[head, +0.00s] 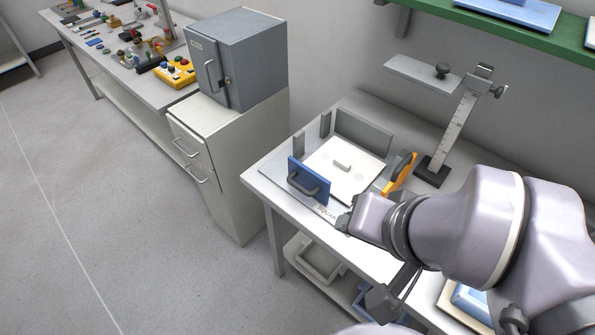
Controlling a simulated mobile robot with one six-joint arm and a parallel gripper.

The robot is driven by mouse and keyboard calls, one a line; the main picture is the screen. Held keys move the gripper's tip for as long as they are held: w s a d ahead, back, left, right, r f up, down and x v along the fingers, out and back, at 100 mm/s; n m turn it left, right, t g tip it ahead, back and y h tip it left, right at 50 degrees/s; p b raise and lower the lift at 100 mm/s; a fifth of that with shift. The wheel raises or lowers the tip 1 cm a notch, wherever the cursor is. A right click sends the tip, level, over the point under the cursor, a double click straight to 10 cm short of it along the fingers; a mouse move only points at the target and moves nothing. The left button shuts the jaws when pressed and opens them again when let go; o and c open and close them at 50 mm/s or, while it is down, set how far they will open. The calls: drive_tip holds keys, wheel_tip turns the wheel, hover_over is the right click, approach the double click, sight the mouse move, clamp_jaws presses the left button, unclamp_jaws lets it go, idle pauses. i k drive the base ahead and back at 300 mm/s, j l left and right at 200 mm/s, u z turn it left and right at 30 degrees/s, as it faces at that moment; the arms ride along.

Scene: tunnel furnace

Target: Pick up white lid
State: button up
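The white lid (362,172) is a flat square plate with a small raised grip in its middle. In the head view it lies inside a grey fixture (270,180) on the white table. A blue plate with a dark handle (309,181) stands at its front left, and an orange part with a dark handle (400,174) stands at its right. My arm comes in from the right. My gripper (344,220) is at the arm's end, near the fixture's front right corner and apart from the lid's grip. Its fingers are mostly hidden, so its opening does not show.
A measuring stand (456,130) with a flat plate rises behind the fixture. A green shelf (520,30) hangs above. Left are a grey cabinet (252,65) on a white drawer unit (238,150) and a bench of small tools (130,85). Trays sit on the lower shelf.

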sight(351, 170)
drive_tip(key=i+j+z, duration=0.1)
drive_tip(key=i+j, duration=0.25)
drive_tip(key=j, duration=0.3)
drive_tip(key=i+j+z, duration=0.15)
drive_tip(key=i+j, duration=0.2)
drive_tip(key=j, duration=0.3)
drive_tip(key=i+j+z, duration=0.15)
drive_tip(key=j, duration=0.2)
